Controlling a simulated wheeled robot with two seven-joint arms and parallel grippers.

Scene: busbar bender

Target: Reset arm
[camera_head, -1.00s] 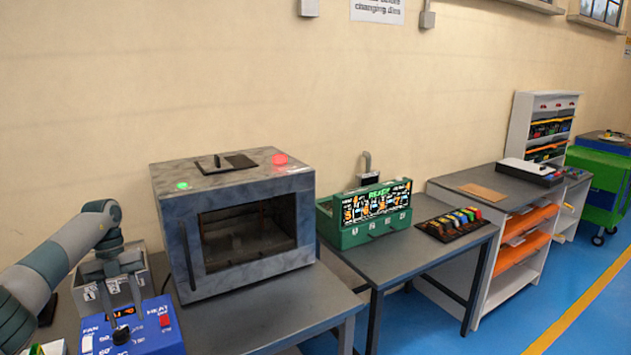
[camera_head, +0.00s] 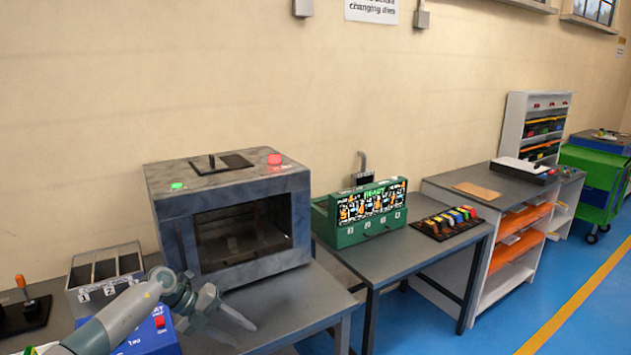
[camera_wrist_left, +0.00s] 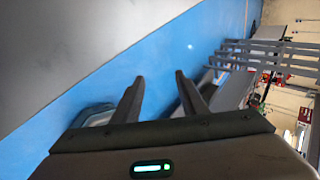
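My left gripper (camera_head: 230,322) is in front of the grey oven-like machine, over the front part of the grey table (camera_head: 290,308). Its two fingers are spread apart with nothing between them. In the left wrist view the same open fingers (camera_wrist_left: 160,88) point over the blue floor, with a grey surface at the upper left. My left arm comes in from the lower left and covers much of the blue control box (camera_head: 160,338). My right gripper is in neither view.
The grey machine (camera_head: 180,240) stands behind my left gripper. A divided metal bin (camera_head: 106,272) and an orange-handled lever (camera_head: 22,288) are at the left. A green console (camera_head: 325,222) stands on the table to the right. Blue floor (camera_head: 430,325) is clear in front.

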